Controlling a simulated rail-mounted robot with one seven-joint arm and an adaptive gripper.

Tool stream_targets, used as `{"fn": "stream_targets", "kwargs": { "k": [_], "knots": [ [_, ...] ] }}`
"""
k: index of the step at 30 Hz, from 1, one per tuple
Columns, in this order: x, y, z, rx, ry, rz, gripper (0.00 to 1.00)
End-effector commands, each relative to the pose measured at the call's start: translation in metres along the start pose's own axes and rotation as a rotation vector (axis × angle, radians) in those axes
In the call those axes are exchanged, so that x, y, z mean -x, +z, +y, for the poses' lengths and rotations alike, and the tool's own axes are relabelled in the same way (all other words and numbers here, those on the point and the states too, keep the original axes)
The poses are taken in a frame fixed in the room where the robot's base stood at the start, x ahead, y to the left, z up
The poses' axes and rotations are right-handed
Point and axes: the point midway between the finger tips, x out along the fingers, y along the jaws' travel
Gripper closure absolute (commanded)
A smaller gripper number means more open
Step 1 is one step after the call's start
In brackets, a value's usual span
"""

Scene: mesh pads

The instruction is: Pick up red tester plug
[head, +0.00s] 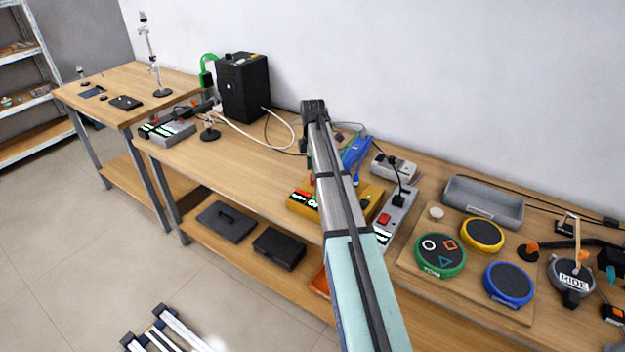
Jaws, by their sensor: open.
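My arm reaches across the middle of the head view. Its end, my gripper (313,106), is over the back of the long bench, near the wall. The gripper is seen from behind and small; it is open, and I see nothing held in it. I cannot clearly pick out a red tester plug. A small red bit (312,181) shows at the left edge of my arm, above a yellow device (303,202) with green lights; I cannot tell whether it is the plug. My arm covers the middle of the yellow device.
Right of my arm stand a blue item (356,151), a grey box with a red switch (396,215), a grey tray (484,206) and a wooden board (463,286) with round pads. A black box (243,88) and loose cables are left. The bench's left-middle is clear.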

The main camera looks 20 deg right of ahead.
Motion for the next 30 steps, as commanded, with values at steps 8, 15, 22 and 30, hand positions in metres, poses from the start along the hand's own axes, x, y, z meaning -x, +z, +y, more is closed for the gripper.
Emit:
{"fn": "stream_targets", "kwargs": {
  "k": [8, 15, 22, 30],
  "knots": [
    [-0.033, -0.001, -0.001, 0.000, -0.001, 0.000, 0.50],
    [-0.039, -0.001, -0.001, 0.000, 0.000, 0.000, 0.50],
    [-0.039, -0.001, -0.001, 0.000, -0.001, 0.000, 1.00],
    [-0.039, -0.001, -0.001, 0.000, -0.001, 0.000, 1.00]
  ]
}}
